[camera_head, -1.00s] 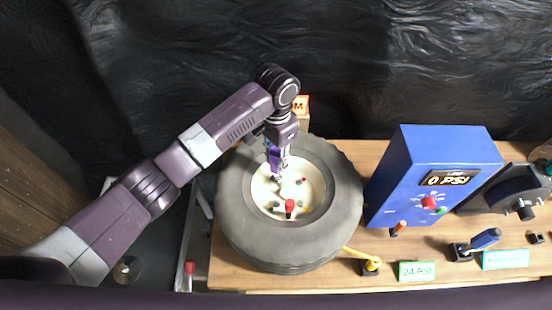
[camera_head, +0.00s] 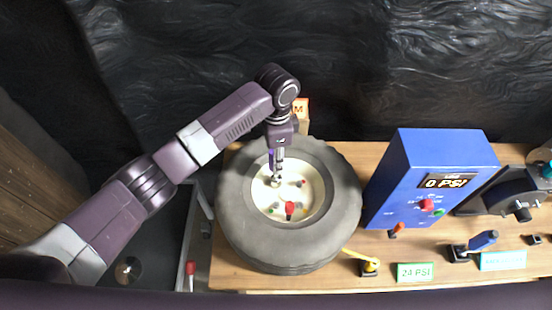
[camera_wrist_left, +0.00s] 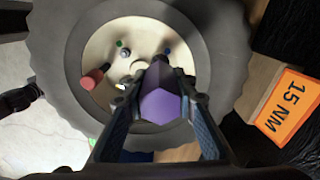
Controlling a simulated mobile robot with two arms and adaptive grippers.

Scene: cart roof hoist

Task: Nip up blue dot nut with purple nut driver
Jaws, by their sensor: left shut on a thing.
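My left gripper (camera_head: 276,165) is shut on the purple nut driver (camera_wrist_left: 160,105) and holds it over the wheel's pale hub. The driver's purple handle shows between the fingers in the left wrist view. In the head view, its lower end reaches down to the upper left part of the hub, largely hidden by the gripper. Whether the driver touches a nut cannot be told. The tyre (camera_head: 235,232) lies flat on the wooden bench. My right gripper is not in view.
A red-ended piece (camera_head: 290,208) stands up from the hub. An orange "15 NM" label (camera_wrist_left: 287,104) is on a wooden block behind the tyre. A blue box reading "0 PSI" (camera_head: 400,185) stands right of the tyre. A yellow lever (camera_head: 369,263) is by the front edge.

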